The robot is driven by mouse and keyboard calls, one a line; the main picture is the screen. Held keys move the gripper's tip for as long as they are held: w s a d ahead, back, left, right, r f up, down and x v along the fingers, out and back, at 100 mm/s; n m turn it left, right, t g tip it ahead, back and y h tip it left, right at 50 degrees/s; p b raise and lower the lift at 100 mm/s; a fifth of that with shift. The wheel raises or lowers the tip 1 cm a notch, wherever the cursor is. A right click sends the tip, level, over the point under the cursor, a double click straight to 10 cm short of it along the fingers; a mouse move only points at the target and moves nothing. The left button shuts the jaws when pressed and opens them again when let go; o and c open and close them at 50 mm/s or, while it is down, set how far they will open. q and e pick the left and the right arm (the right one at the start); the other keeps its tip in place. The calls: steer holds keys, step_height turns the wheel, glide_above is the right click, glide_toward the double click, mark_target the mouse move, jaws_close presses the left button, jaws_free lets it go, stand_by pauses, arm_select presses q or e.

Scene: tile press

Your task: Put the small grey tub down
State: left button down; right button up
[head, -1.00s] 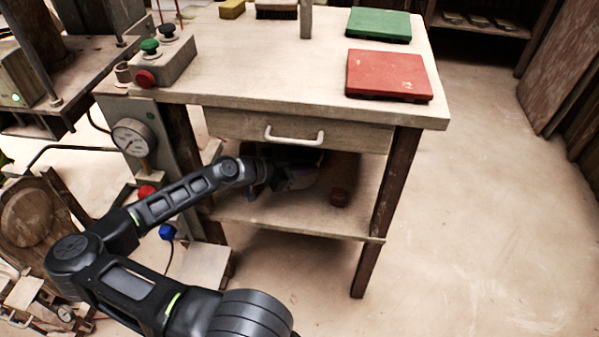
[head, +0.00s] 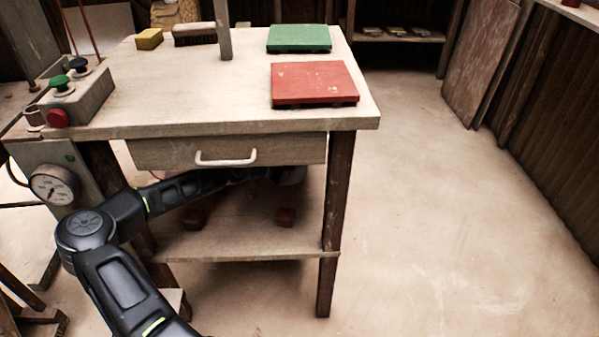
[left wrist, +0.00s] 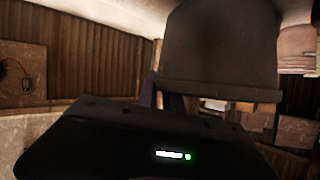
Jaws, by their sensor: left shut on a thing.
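My left gripper (head: 262,174) reaches under the workbench top, below the drawer, and is mostly hidden by shadow and my own arm. In the left wrist view its fingers (left wrist: 164,92) are shut on the small grey tub (left wrist: 220,45), which fills the upper middle of that view. In the head view only a greyish bit (head: 292,175), probably the tub, shows under the drawer, above the lower shelf (head: 225,242). I cannot tell whether the tub touches anything. My right gripper is not in view.
The drawer (head: 228,152) with its white handle hangs close above my arm. Small reddish-brown pieces (head: 285,216) (head: 194,218) stand on the lower shelf. A dark table leg (head: 336,220) bounds it at right. Red (head: 314,82) and green (head: 299,38) plates lie on top.

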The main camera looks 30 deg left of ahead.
arm_select(q)
step_height(320, 180, down, 4)
steer(key=shift+r+b, duration=0.25)
steer(key=shift+b, duration=0.5)
steer(key=c, duration=1.5)
jaws_free()
steer(key=shift+s, duration=0.1)
steer(key=shift+p+v, duration=1.6)
steer(key=shift+v, duration=4.35)
